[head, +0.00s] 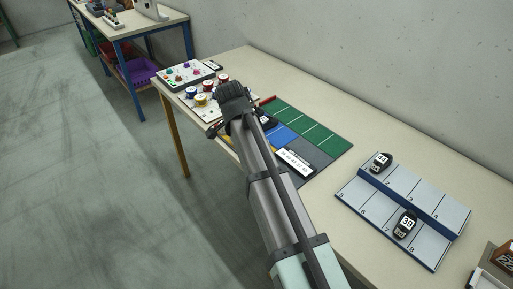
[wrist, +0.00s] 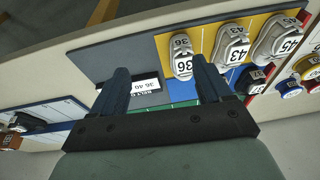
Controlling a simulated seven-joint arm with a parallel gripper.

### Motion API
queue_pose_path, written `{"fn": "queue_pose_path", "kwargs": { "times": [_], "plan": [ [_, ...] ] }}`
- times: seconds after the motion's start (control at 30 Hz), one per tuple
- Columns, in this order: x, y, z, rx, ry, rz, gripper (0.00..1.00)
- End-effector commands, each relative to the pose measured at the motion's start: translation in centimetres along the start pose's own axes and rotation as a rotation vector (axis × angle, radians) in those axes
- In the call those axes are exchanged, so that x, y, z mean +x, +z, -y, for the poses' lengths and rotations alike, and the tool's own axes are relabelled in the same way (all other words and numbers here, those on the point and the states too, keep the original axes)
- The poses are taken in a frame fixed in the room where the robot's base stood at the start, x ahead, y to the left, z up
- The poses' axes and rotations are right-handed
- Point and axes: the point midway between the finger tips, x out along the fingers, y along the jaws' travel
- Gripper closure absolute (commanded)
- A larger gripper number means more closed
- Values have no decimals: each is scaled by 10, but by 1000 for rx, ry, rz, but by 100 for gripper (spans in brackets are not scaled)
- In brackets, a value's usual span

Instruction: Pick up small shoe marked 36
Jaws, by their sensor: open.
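The small light shoe marked 36 (wrist: 182,64) lies on the yellow strip of the sorting mat (wrist: 118,44) in the wrist view. Light shoes marked 43 (wrist: 232,50) and 45 (wrist: 277,40) lie in a row to its right. My gripper (wrist: 160,68) is open and empty, its two fingers spread. The shoe 36 shows beyond the fingers, close to the right fingertip, apart from it as far as I can tell. In the head view my gripper (head: 218,127) is over the mat's left part, and my arm hides the shoe 36.
A dark shoe marked 37 (wrist: 257,88) lies near the right finger. A white label (wrist: 145,87) shows between the fingers. In the head view, a numbered blue-edged rack (head: 385,205) holds dark shoes 44 (head: 380,162) and 39 (head: 405,224). Coloured spools (head: 201,100) stand beyond my gripper.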

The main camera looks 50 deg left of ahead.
Motion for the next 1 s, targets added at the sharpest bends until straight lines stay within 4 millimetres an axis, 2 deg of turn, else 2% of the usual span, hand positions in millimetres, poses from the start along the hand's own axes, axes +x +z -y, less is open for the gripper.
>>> {"fn": "queue_pose_path", "kwargs": {
  "times": [0.03,0.1,0.2,0.27,0.37,0.7,0.83,1.0],
  "plan": [
    [-16,-8,18,-10,5,-36,22],
    [-31,-14,27,-21,13,-79,22],
    [-43,-20,34,-29,23,-114,22],
    [-45,-21,36,-30,26,-125,22],
    [-37,-23,35,-31,28,-130,22],
    [19,-30,33,-30,27,-128,22],
    [32,-32,33,-31,27,-127,22],
    [38,-33,33,-31,25,-127,22]
  ]
}}
